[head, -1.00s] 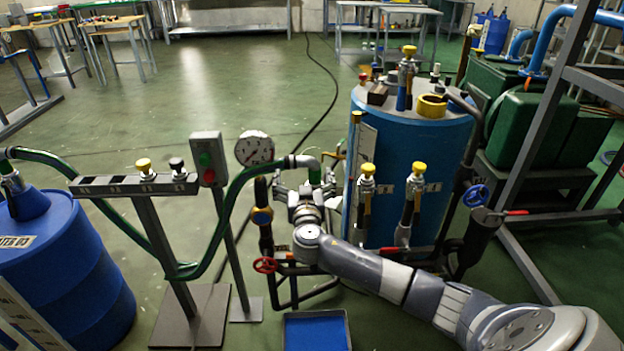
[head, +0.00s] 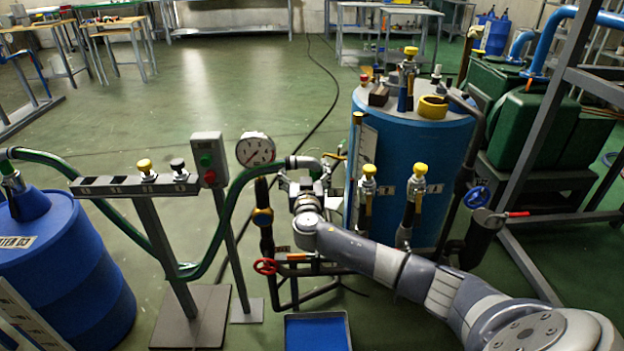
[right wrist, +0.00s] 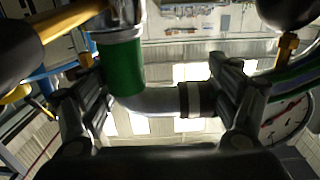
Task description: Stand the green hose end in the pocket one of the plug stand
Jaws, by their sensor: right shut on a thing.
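The green hose (head: 232,195) runs from the left, dips behind the plug stand and rises to its grey elbow-shaped end (head: 305,162), left of the blue tank. The right wrist view shows this hose end (right wrist: 155,101) with a green collar (right wrist: 122,68) against a grey metal part; whether they are joined I cannot tell. My right gripper (head: 304,184) is at the hose end, its fingers (right wrist: 160,100) shut on it. The plug stand (head: 120,188) is to the left, with a yellow-topped plug (head: 145,167) and a black-topped plug (head: 178,165). My left gripper is out of view.
A pressure gauge (head: 255,150) and a switch box (head: 208,160) stand between the plug stand and my right gripper. The blue tank (head: 405,150) with yellow-capped valves is close on the right. A blue tray (head: 317,332) lies below. A blue barrel (head: 70,265) stands at left.

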